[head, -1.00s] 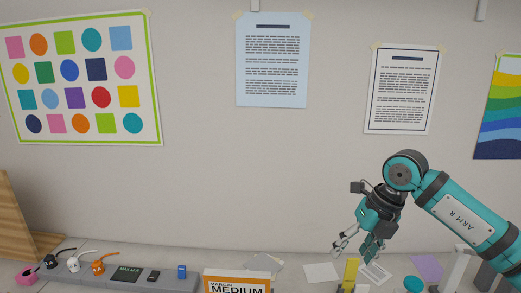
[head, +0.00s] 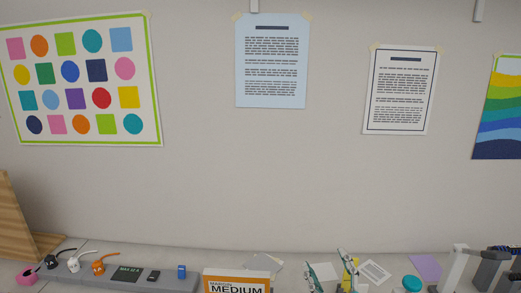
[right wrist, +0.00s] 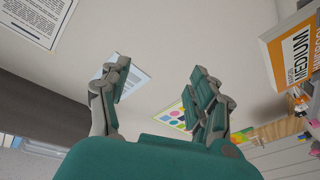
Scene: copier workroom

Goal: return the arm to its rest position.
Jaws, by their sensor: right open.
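My right gripper (head: 326,262) shows only by its fingers at the bottom edge of the head view, pointing up, right of the orange-and-white box. In the right wrist view its two fingers (right wrist: 156,75) are spread apart with nothing between them; beyond them is the wall with its posters. The rest of the right arm is out of the head view or cannot be made out. My left gripper is in neither view.
An orange-and-white box marked MEDIUM (head: 237,284) stands left of the right gripper. A grey strip (head: 155,279) carries several small items. Paper sheets, a teal round item (head: 412,283) and grey-white equipment (head: 455,268) lie right.

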